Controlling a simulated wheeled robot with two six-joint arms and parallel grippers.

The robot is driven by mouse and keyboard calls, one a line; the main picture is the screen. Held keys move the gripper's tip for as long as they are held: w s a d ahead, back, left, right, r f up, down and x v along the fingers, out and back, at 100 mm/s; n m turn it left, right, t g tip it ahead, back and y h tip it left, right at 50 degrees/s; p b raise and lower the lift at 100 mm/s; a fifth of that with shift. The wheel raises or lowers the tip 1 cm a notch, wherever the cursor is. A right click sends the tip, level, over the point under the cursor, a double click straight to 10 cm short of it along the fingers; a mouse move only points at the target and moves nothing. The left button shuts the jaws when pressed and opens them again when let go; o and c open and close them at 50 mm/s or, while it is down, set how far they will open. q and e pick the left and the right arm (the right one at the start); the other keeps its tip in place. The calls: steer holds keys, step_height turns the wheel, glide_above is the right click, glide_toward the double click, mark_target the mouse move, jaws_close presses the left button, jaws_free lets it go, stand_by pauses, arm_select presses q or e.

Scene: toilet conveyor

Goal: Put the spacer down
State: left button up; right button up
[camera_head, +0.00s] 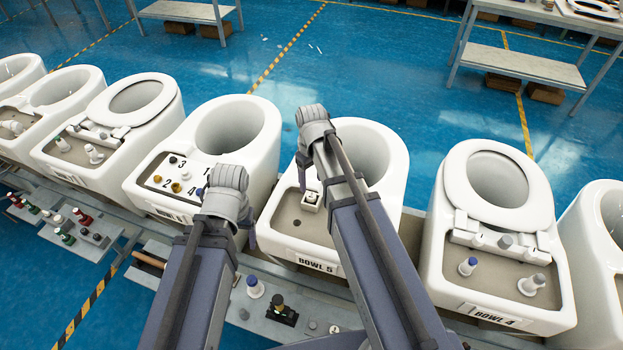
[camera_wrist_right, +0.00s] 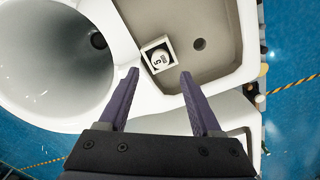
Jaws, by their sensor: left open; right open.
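A small white square block, which looks like the spacer (camera_head: 311,201), sits on the grey deck of the toilet marked BOWL 5 (camera_head: 388,158). In the right wrist view the block (camera_wrist_right: 147,48) holds a round white piece marked 5. My right gripper (camera_wrist_right: 158,74) is open, its two fingertips apart on either side of and just short of the block, with nothing between them. In the head view my right arm partly covers the bowl and the right gripper's fingers are mostly hidden. My left gripper (camera_head: 250,238) is open beside BOWL 5's left edge, its fingers partly hidden.
A round hole (camera_wrist_right: 200,44) lies in the deck near the block. A numbered panel (camera_head: 172,178) with knobs is on the toilet to the left. BOWL 4 (camera_head: 548,262) with its seat stands to the right. A grey shelf (camera_head: 240,318) with small parts runs in front.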

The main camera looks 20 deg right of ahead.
mark_target(312, 196)
step_height(312, 196, up, 6)
steer(key=p, duration=0.5)
steer(key=s+a+m+h, duration=0.1)
steer(key=s+a, duration=0.9)
steer(key=s, duration=0.4)
steer(key=shift+s+a+r, duration=0.15)
steer(key=shift+a+r, duration=0.05)
steer(key=shift+a, duration=0.05)
